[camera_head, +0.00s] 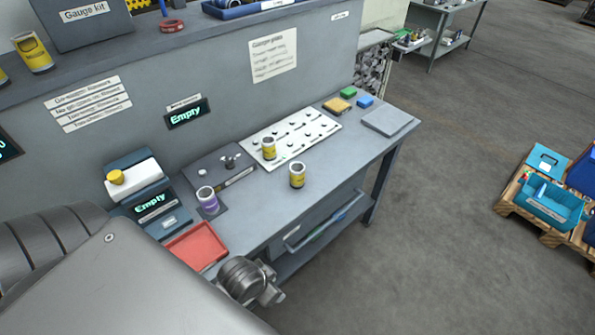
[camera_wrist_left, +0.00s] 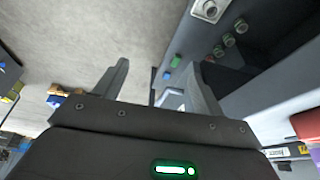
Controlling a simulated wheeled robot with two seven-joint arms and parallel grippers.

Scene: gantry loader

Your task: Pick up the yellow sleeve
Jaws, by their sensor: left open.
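One yellow sleeve (camera_head: 297,175) stands upright on the bare grey bench top in the head view. A second yellow sleeve (camera_head: 269,148) stands on the white pegged plate (camera_head: 312,133), just behind and left of the first. Another yellow cylinder (camera_head: 35,52) stands on the upper ledge at the left. My left gripper (camera_wrist_left: 158,68) is open and empty in the left wrist view, facing floor and the side of a grey unit; no sleeve is recognisable there. In the head view, its fingers cannot be made out. My right gripper is not in view.
A purple sleeve (camera_head: 207,199) stands left of the yellow ones, near a red tray (camera_head: 198,246). A grey block with metal pegs (camera_head: 222,170) lies behind it. A grey pad (camera_head: 387,120) and small coloured blocks sit at the bench's right end. Bench around the front yellow sleeve is clear.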

